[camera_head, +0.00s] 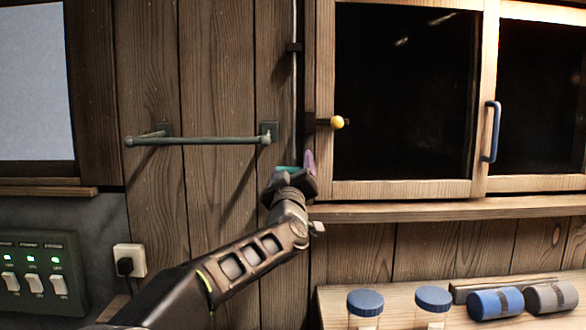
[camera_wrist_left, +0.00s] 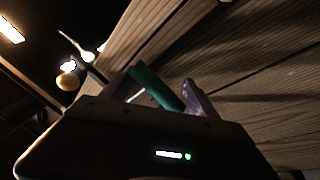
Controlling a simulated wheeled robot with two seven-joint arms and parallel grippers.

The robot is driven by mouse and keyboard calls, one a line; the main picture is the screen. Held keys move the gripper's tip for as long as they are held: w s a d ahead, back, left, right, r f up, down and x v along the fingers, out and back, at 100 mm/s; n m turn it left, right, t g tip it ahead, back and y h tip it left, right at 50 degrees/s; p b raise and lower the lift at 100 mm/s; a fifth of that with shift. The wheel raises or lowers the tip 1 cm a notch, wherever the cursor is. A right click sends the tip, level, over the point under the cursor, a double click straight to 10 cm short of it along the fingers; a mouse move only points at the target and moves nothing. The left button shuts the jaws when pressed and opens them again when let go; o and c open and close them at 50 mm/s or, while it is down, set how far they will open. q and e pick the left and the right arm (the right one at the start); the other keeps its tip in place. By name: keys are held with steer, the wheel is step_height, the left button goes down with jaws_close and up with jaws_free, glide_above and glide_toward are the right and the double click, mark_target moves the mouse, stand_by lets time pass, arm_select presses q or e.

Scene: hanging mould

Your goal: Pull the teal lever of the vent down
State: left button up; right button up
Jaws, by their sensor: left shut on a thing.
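The teal lever (camera_head: 287,169) shows at the wall just left of the cabinet, at the tip of my left arm. My left gripper (camera_head: 296,168) is shut on it; one purple finger stands up on the lever's right side. In the left wrist view the teal lever (camera_wrist_left: 155,87) slants between the two purple fingers of my left gripper (camera_wrist_left: 155,92). The gripper hides part of the lever and where it is mounted. A thin pale rod (camera_head: 294,75) runs down the wall above the lever. My right gripper is in neither view.
A wooden cabinet with a yellow knob (camera_head: 337,122) and a blue handle (camera_head: 491,132) is close on the right. A green wall rail (camera_head: 198,141) is on the left. Below are a switch panel (camera_head: 38,270) and a shelf (camera_head: 400,305) with jars and rolls.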

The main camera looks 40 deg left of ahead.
arm_select(q)
jaws_close()
step_height(320, 180, down, 10)
steer(key=b, duration=0.8)
steer(key=shift+w, duration=0.1)
steer(key=shift+o, duration=2.2)
jaws_free()
steer(key=o, duration=0.3)
steer(key=shift+o, duration=0.2)
steer(key=shift+r, duration=0.1)
